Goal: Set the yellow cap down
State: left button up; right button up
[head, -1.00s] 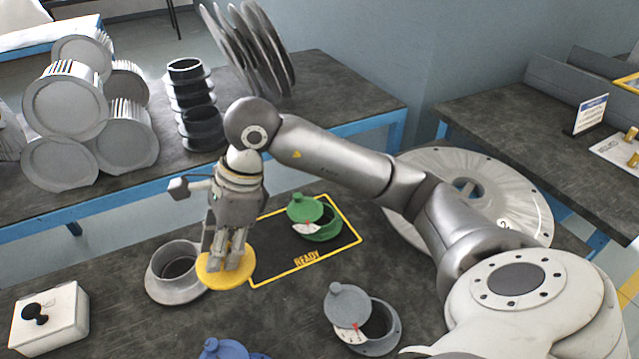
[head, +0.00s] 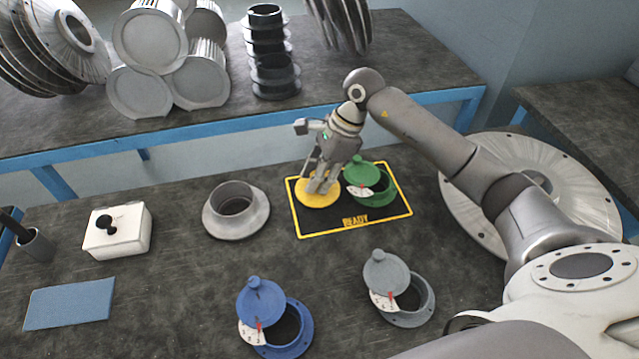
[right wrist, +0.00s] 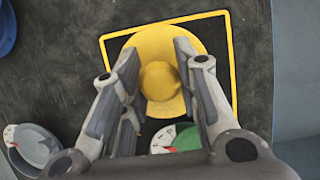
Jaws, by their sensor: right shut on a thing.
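The yellow cap (head: 312,200) is a round disc with a central knob, which shows in the right wrist view (right wrist: 165,42). My right gripper (head: 323,186) points down and is shut on the cap, its fingers on either side of the knob. The cap is over the left part of the black READY mat (head: 306,226), inside its yellow border. I cannot tell whether its underside touches the mat. The green lidded pot (head: 380,186) is close to the right of the cap on the same mat. My left gripper is not in view.
A bare grey flange (head: 262,213) stands left of the mat. Blue (head: 290,338) and grey (head: 418,300) pots with tilted lids stand in front. A white box (head: 130,238) is at left, and a large metal disc (head: 590,190) at right. The mat's front strip is clear.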

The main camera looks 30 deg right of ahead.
jog(key=shift+w+d+f, duration=0.15)
jog(key=shift+d+f, duration=0.05)
jog(key=shift+f, duration=0.05)
jog(key=shift+w+d+f+p, duration=0.15)
jog(key=shift+f+p, duration=0.3)
jog(key=shift+f, duration=1.25)
jog(key=shift+f, duration=0.15)
jog(key=o, duration=1.1)
jog(key=b+v, duration=0.1)
jog(key=v, duration=1.1)
